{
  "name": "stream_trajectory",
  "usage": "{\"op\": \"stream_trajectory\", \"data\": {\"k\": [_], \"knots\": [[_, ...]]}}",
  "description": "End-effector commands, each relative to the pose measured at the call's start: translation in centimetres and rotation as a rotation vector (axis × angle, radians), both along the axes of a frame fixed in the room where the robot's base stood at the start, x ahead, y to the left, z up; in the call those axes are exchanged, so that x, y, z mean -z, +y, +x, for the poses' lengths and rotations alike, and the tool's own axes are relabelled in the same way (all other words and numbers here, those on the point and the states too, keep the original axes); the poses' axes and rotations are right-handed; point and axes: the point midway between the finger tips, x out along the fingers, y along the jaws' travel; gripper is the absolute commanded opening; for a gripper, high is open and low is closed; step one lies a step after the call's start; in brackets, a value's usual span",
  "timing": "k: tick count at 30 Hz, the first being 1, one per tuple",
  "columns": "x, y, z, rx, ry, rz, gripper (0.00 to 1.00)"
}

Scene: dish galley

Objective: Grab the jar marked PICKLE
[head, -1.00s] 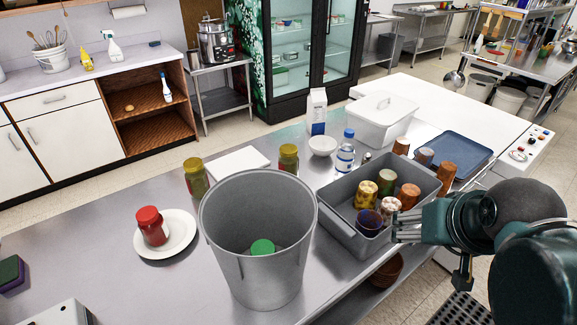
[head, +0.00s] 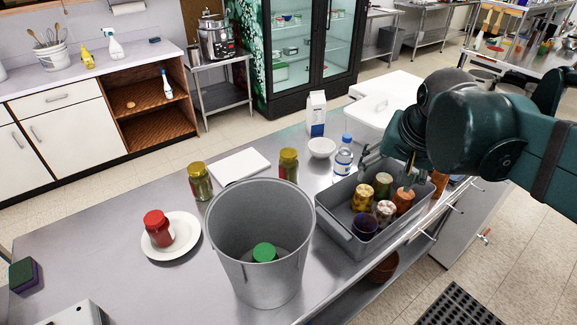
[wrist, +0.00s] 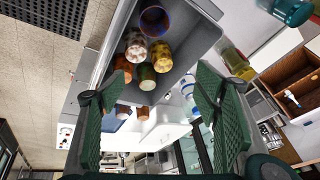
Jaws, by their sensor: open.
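No jar label is readable, so I cannot tell which is marked PICKLE. A yellow-lidded jar (head: 200,182) with greenish contents stands left of a white board. A second yellow-lidded jar (head: 289,165) stands behind the bucket. A red-lidded jar (head: 158,231) stands on a white plate (head: 187,239). A green lid (head: 264,251) shows inside the grey bucket (head: 262,284); the bucket wall hides most of what is under it. My gripper (head: 387,168) is open and empty above the far right end of the grey bin. In the wrist view its fingers (wrist: 162,84) are spread wide.
The grey bin (head: 340,228) holds several patterned cups. A water bottle (head: 343,156), white bowl (head: 321,148) and milk carton (head: 316,114) stand beyond it. The white board (head: 240,166) lies between the yellow-lidded jars. The steel counter's left part is mostly clear.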

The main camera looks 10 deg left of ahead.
Motion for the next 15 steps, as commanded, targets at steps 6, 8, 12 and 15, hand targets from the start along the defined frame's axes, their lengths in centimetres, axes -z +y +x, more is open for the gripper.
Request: {"op": "stream_trajectory", "data": {"k": [6,8,12,15], "knots": [[-1.3,2.2,3.4,0.047,0.045,0.026,0.62],[-1.4,2.8,4.2,0.060,0.058,0.033,0.62],[-1.8,4.3,6.2,0.094,0.088,0.048,0.62],[-1.8,5.4,7.6,0.117,0.110,0.056,0.62]]}}
